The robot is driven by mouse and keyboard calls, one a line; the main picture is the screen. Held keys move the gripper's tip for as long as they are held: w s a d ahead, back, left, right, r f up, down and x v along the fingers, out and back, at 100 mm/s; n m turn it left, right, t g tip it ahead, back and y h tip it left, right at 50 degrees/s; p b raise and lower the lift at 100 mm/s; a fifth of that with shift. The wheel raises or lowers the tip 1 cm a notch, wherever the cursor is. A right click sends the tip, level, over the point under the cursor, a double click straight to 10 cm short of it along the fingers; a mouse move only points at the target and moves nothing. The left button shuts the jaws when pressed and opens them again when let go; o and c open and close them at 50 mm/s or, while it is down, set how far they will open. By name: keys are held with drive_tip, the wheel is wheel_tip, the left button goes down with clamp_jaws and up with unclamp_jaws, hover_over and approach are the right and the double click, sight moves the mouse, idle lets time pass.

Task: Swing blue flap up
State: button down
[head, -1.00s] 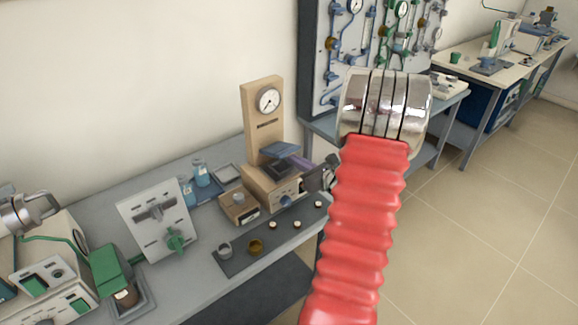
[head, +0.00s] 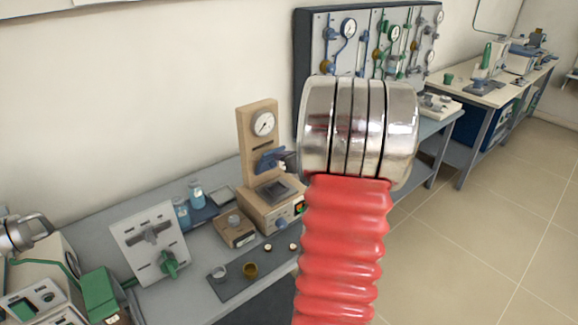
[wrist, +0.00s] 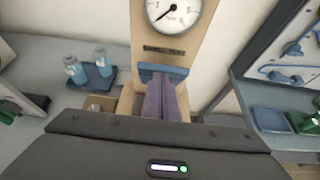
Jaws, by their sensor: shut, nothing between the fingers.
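The blue flap (head: 268,159) stands up against the front of the beige furnace column (head: 258,122), below its dial gauge. Under it, the dark square top opening (head: 274,190) of the furnace body is uncovered. The flap also shows in the wrist view (wrist: 163,71) as a blue strip just past my fingertips. My gripper (wrist: 163,84) is shut and empty, its purple fingers pointing at the flap and seeming to touch it; the exact contact is hard to tell. In the head view, my arm hides part of the gripper.
A white panel with a green knob (head: 150,243) is further left. A dark mat with small cups (head: 232,284) lies in front. A gauge board (head: 375,40) hangs behind right.

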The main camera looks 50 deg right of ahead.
sight(275, 151)
drive_tip(key=w+r, duration=0.1)
drive_tip(key=w, duration=0.1)
drive_tip(key=w+d+r, duration=0.1)
drive_tip(key=w, duration=0.1)
drive_tip(key=shift+r, duration=0.45)
drive_tip(key=shift+w+d+r, duration=0.1)
drive_tip(key=shift+w+r, duration=0.05)
drive_tip(key=shift+w, duration=0.05)
drive_tip(key=shift+r, duration=0.5)
drive_tip(key=s+a+r, duration=0.1)
drive_tip(key=s+r, duration=0.3)
drive_tip(key=r, duration=0.3)
drive_tip(key=shift+s+r, duration=0.2)
drive_tip(key=shift+s, duration=0.1)
